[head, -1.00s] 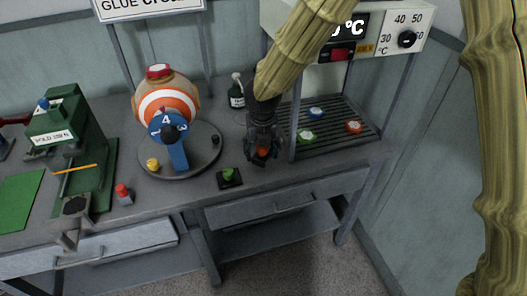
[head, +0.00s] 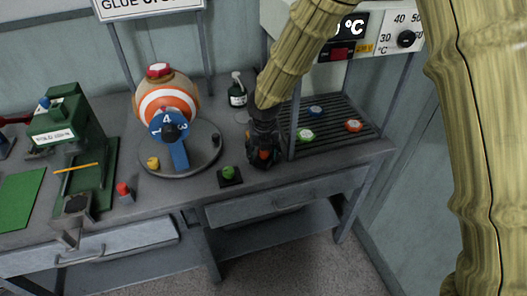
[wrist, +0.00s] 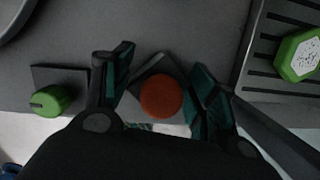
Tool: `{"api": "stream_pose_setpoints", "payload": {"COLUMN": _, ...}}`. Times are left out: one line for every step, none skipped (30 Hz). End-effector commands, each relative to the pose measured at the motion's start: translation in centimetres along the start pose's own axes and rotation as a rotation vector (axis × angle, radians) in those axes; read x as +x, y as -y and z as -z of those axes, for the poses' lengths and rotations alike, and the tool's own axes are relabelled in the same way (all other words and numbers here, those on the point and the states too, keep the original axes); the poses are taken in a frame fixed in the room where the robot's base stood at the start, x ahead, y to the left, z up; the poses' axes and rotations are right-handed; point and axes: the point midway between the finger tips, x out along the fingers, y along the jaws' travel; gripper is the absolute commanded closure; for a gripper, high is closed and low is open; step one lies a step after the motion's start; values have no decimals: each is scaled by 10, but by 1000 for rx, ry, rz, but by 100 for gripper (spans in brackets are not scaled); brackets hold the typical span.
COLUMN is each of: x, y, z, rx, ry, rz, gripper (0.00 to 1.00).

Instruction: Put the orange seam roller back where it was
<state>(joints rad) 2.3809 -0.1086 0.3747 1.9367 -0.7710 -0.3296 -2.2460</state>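The orange seam roller (wrist: 161,98) shows as a round orange end in the wrist view. It stands at or over a dark square pad (wrist: 153,66) near the table's front edge. My gripper (wrist: 162,90) has one finger on each side of it, with narrow gaps between fingers and roller. The fingers look apart and not closed on it. In the head view my gripper (head: 262,158) points down at the table, and a little orange (head: 265,154) shows between its fingers. The roller's lower part is hidden, so I cannot tell its exact seating.
A green piece on a dark pad (head: 230,174) stands just left of my gripper. A slatted rack (head: 338,124) with green, blue and orange pieces is to the right, behind a thin post (head: 296,115). A turntable (head: 203,160) with a striped ball (head: 166,98) stands left.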

Motion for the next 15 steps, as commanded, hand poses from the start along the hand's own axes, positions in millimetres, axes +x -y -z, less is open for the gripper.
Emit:
{"api": "stream_pose_setpoints", "payload": {"x": 0, "y": 0, "z": 0, "rx": 0, "ry": 0, "rz": 0, "gripper": 35}}
{"api": "stream_pose_setpoints", "payload": {"x": 0, "y": 0, "z": 0, "rx": 0, "ry": 0, "rz": 0, "gripper": 30}}
{"api": "stream_pose_setpoints", "payload": {"x": 0, "y": 0, "z": 0, "rx": 0, "ry": 0, "rz": 0, "gripper": 22}}
{"api": "stream_pose_setpoints", "payload": {"x": 0, "y": 0, "z": 0, "rx": 0, "ry": 0, "rz": 0, "gripper": 20}}
{"api": "stream_pose_setpoints", "payload": {"x": 0, "y": 0, "z": 0, "rx": 0, "ry": 0, "rz": 0, "gripper": 20}}
{"api": "stream_pose_setpoints", "payload": {"x": 0, "y": 0, "z": 0, "rx": 0, "ry": 0, "rz": 0, "gripper": 20}}
{"api": "stream_pose_setpoints", "payload": {"x": 0, "y": 0, "z": 0, "rx": 0, "ry": 0, "rz": 0, "gripper": 20}}
{"api": "stream_pose_setpoints", "payload": {"x": 0, "y": 0, "z": 0, "rx": 0, "ry": 0, "rz": 0, "gripper": 20}}
{"api": "stream_pose_setpoints", "payload": {"x": 0, "y": 0, "z": 0, "rx": 0, "ry": 0, "rz": 0, "gripper": 20}}
{"api": "stream_pose_setpoints", "payload": {"x": 0, "y": 0, "z": 0, "rx": 0, "ry": 0, "rz": 0, "gripper": 20}}
{"api": "stream_pose_setpoints", "payload": {"x": 0, "y": 0, "z": 0, "rx": 0, "ry": 0, "rz": 0, "gripper": 20}}
{"api": "stream_pose_setpoints", "payload": {"x": 0, "y": 0, "z": 0, "rx": 0, "ry": 0, "rz": 0, "gripper": 20}}
{"api": "stream_pose_setpoints", "payload": {"x": 0, "y": 0, "z": 0, "rx": 0, "ry": 0, "rz": 0, "gripper": 20}}
{"api": "stream_pose_setpoints", "payload": {"x": -1, "y": 0, "z": 0, "rx": 0, "ry": 0, "rz": 0, "gripper": 20}}
{"api": "stream_pose_setpoints", "payload": {"x": -2, "y": 0, "z": -1, "rx": 1, "ry": 1, "rz": 0, "gripper": 20}}
